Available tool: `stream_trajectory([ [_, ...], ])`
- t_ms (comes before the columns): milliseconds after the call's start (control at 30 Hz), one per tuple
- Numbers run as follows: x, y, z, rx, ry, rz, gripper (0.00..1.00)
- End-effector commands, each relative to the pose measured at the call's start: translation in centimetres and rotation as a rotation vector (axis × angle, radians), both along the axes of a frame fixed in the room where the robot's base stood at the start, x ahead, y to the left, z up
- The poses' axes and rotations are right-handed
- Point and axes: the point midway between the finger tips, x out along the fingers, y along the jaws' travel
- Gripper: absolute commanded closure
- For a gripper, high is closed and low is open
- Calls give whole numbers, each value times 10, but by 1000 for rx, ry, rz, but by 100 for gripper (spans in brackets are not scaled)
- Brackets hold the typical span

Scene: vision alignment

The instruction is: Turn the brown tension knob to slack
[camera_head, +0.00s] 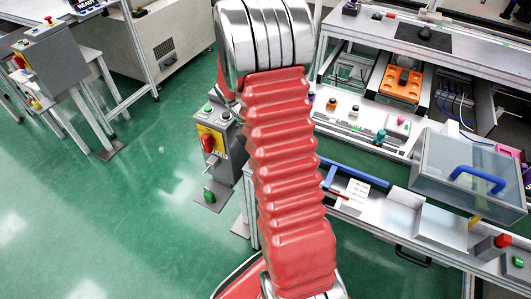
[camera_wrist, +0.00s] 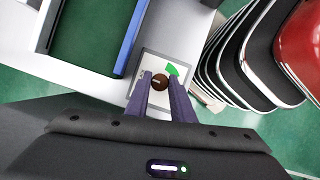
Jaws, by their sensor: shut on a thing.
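The brown tension knob (camera_wrist: 160,81) shows in the wrist view on a pale square plate (camera_wrist: 150,64). A green patch (camera_wrist: 172,69) is marked on the plate at the knob's upper right. A short light line runs across the knob's top. My gripper (camera_wrist: 160,80) has its two purple fingers on either side of the knob, shut on it. In the head view my red arm hides the gripper and the knob cannot be made out there.
A dark green recess with a blue edge bar (camera_wrist: 131,38) lies left of the plate in the wrist view. In the head view, a clear box with a blue handle (camera_head: 478,180) and a red button box (camera_head: 493,247) stand on the bench at right.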

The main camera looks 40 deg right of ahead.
Motion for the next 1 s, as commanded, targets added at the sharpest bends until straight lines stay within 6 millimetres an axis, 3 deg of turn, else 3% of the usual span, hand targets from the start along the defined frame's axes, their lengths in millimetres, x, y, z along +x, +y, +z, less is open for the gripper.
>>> stream_trajectory([
  [367, 1, 1, 0, 0, -3, 4, 100],
  [400, 1, 1, 0, 1, -3, 4, 76],
  [600, 0, 1, 0, 0, -1, 2, 62],
  [1000, 2, 1, 5, 0, -1, 2, 60],
])
